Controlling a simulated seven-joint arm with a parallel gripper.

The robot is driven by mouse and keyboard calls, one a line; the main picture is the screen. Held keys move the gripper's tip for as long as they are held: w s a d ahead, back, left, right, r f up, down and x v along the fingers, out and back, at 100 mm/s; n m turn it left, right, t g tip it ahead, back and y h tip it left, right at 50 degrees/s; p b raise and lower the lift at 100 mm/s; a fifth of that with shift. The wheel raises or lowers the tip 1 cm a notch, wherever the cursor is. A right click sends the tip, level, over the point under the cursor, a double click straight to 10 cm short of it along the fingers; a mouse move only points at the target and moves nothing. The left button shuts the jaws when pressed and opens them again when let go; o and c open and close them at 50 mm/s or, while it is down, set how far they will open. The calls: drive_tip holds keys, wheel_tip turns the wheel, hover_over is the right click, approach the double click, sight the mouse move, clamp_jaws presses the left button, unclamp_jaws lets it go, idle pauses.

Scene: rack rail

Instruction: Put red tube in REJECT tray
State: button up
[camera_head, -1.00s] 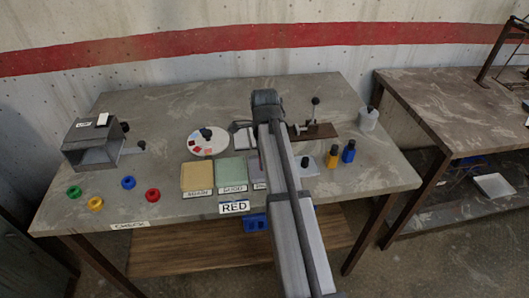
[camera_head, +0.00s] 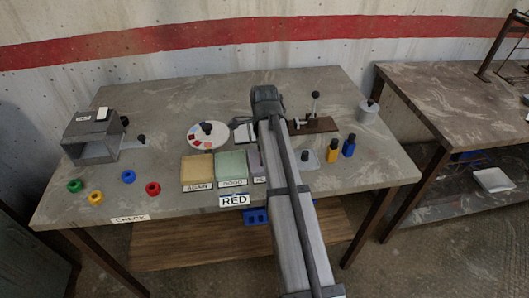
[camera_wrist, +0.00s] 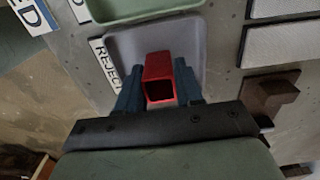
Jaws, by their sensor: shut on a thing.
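In the wrist view the red tube (camera_wrist: 158,72) is square and hollow, with its open end facing the camera. My gripper (camera_wrist: 158,88) is shut on it, with a blue finger on each side. The tube shows in front of the grey-purple REJECT tray (camera_wrist: 190,38), whose label (camera_wrist: 104,62) is at its left edge. I cannot tell whether the tube touches the tray floor. In the head view my arm hides the tube, the gripper tips and most of the REJECT tray (camera_head: 255,163).
The green GOOD tray (camera_head: 232,163) and the yellow AGAIN tray (camera_head: 198,168) lie left of the REJECT tray. A RED sign (camera_head: 234,200) stands at the front edge. Yellow (camera_head: 333,150) and blue (camera_head: 349,146) bottles stand right of my arm. Coloured rings lie at the left.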

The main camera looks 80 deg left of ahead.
drive_tip(key=o, duration=1)
drive_tip(key=shift+r, duration=0.1)
wheel_tip(320, 180, up, 8)
drive_tip(key=shift+f, duration=0.15)
idle(0.6)
idle(0.4)
